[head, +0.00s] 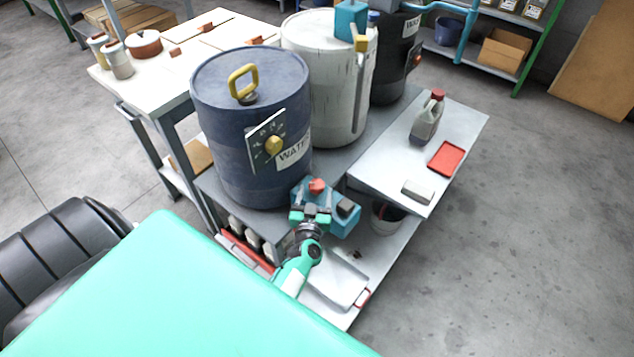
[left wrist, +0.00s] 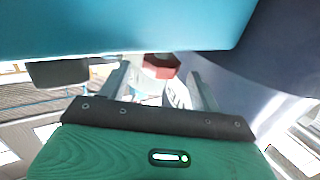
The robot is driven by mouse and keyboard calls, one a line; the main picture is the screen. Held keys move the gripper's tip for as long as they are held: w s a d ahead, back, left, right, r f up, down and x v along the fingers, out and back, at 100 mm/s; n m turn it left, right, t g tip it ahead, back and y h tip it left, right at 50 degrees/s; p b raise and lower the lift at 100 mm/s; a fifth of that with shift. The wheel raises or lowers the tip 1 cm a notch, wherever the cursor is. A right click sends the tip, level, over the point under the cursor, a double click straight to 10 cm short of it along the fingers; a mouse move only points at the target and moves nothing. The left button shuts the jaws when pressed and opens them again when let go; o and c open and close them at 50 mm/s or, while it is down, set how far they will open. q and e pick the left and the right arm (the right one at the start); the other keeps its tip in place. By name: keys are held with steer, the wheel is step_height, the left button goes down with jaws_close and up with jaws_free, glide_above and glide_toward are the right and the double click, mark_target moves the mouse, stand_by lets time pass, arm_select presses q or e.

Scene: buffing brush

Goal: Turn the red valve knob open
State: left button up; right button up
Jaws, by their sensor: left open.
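The red valve knob (head: 317,186) sits on a teal valve body (head: 343,222) at the lower front of the blue drum. My left gripper (head: 311,209) is open, just in front of the knob and close to it. In the left wrist view the knob (left wrist: 161,66) shows red between the two spread fingers of my left gripper (left wrist: 160,82), toward their far ends. Whether a finger touches it I cannot tell. The teal body (left wrist: 130,28) fills the top of that view. My right gripper is out of view.
The blue drum (head: 245,130) has a yellow handle and a dial. A white drum (head: 325,75) and a dark drum stand behind it. A side shelf (head: 460,120) holds a grey jug (head: 427,118) and a red tray (head: 446,158). Open floor lies to the right.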

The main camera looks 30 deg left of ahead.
arm_select(q)
steer(key=v, duration=0.8)
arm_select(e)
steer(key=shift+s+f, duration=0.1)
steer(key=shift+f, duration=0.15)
